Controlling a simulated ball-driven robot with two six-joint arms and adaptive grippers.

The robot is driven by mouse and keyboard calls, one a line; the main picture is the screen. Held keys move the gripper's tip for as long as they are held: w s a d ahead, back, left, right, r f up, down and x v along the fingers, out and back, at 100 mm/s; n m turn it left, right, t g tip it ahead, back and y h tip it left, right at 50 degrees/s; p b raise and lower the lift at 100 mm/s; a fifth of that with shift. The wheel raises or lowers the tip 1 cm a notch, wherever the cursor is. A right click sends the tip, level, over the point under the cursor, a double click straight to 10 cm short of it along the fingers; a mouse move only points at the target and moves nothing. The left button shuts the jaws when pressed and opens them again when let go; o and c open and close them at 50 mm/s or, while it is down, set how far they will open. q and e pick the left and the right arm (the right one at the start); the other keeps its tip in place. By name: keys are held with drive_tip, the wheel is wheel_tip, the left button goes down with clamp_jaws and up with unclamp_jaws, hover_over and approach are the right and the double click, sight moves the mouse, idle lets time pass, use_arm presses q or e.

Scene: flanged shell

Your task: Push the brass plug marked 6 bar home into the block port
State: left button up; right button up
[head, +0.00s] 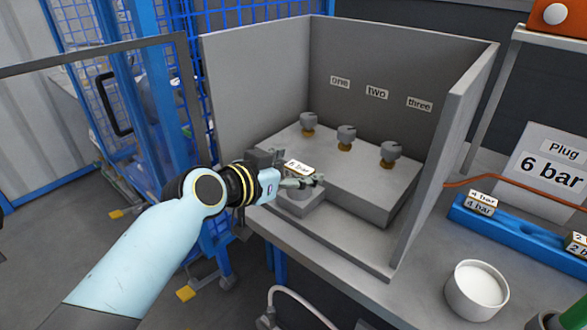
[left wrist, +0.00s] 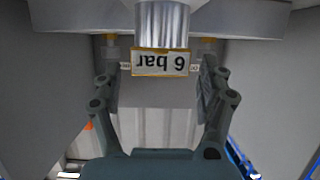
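The plug marked 6 bar (head: 298,168) is a small plate-like piece with a white label and brass-coloured edges. It sits at the front left of the grey block (head: 345,178), above a small raised step (head: 298,204). In the left wrist view the plug (left wrist: 160,63) reads upside down, against a silver cylinder (left wrist: 164,22). My left gripper (head: 308,182) is at the plug; in the left wrist view its fingers (left wrist: 160,78) stand apart on either side, with gaps to the label. How deep the plug sits, and the port itself, are hidden. My right gripper is out of view.
Three grey knobs on brass-coloured stems (head: 346,138) stand on the block under labels one, two and three. Grey walls (head: 255,85) enclose the back and sides. At right are a blue tray (head: 510,236) with other plugs, a white cup (head: 476,290) and a 6 bar sign (head: 548,172).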

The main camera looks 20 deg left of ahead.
use_arm(q)
drive_tip(key=shift+s, duration=0.15)
drive_tip(key=v, duration=1.1)
drive_tip(key=shift+s+r, duration=0.2)
drive_tip(key=shift+s, duration=0.1)
drive_tip(key=shift+a, duration=0.15)
